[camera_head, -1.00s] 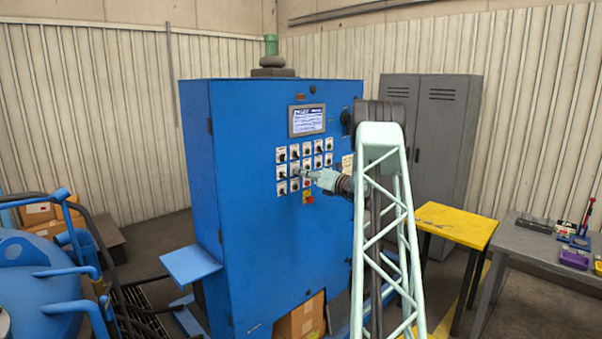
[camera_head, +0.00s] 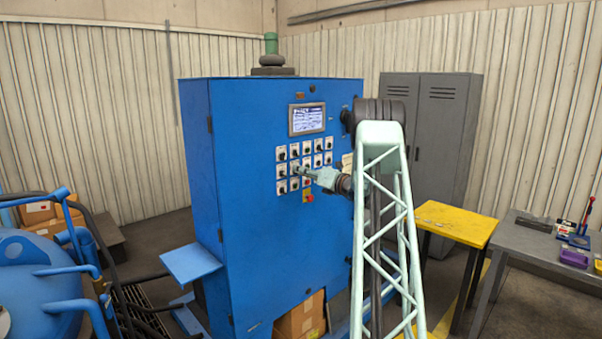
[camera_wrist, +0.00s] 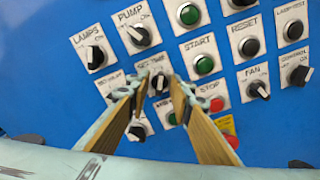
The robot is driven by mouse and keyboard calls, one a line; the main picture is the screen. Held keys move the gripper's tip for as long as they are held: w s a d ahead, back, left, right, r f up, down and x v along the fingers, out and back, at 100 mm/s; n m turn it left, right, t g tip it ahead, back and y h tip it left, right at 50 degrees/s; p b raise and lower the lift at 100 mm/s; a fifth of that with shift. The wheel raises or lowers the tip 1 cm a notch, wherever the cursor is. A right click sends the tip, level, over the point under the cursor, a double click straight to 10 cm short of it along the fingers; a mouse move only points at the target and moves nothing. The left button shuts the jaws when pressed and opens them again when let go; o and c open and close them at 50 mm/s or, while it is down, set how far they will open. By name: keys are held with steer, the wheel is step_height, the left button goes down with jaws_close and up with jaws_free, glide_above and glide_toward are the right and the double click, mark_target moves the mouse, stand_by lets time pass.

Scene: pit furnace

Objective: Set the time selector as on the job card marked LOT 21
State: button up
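The blue control cabinet (camera_head: 250,240) carries a grid of labelled switches and buttons. In the wrist view my gripper (camera_wrist: 159,78) is open, with its two fingertips on either side of a black selector knob (camera_wrist: 159,84). The plate above that knob is partly hidden and its label is too blurred to read surely. I cannot tell whether the fingers touch the knob. In the head view my gripper (camera_head: 301,171) points at the middle of the switch grid. A pale card (camera_head: 347,160) on the cabinet is partly behind my arm, and its writing is not readable.
Close around the fingers are the PUMP knob (camera_wrist: 138,35), the green START button (camera_wrist: 204,65), the STOP button (camera_wrist: 214,103) and the FAN knob (camera_wrist: 257,90). A lit display (camera_head: 307,118) sits above the grid. A yellow table (camera_head: 455,223) stands at right.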

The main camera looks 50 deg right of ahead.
steer(key=s+a, duration=0.2)
steer(key=s, duration=0.9)
steer(key=shift+s, duration=0.4)
stand_by(0.6)
